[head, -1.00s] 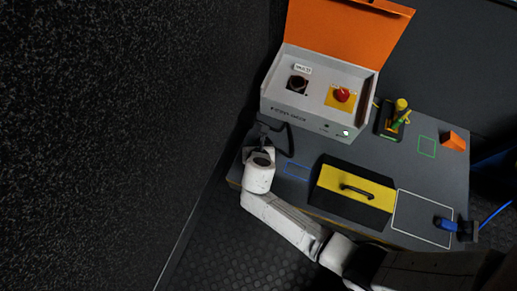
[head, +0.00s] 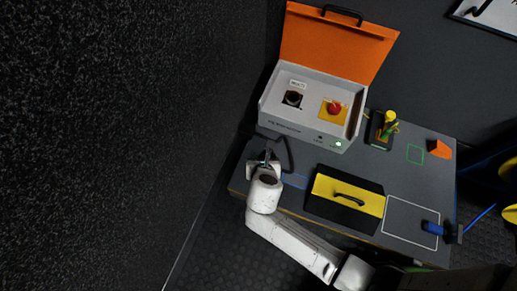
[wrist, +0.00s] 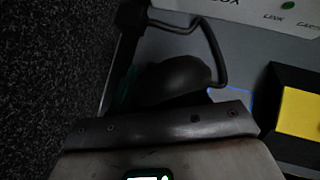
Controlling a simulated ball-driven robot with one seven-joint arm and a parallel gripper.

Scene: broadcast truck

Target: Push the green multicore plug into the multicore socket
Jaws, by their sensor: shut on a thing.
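My gripper (head: 266,158) is at the left end of the table, in front of the orange-lidded box's left corner. It is shut on the green multicore plug, which is mostly hidden; a dim green part (wrist: 125,88) shows in the wrist view beside a dark rounded shape. A black cable (head: 290,155) loops up at the gripper's right; it also shows in the wrist view (wrist: 214,45). The multicore socket (head: 292,98) is a dark round opening in the box's top panel, under a white label. It is clear of the gripper, above and to its right.
The grey box (head: 300,132) has its orange lid (head: 335,45) raised behind and a red knob (head: 334,107) beside the socket. A black-and-yellow case (head: 345,193) stands right of my gripper. A black holder (head: 380,130), orange wedge (head: 439,149) and blue item (head: 432,228) are farther right.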

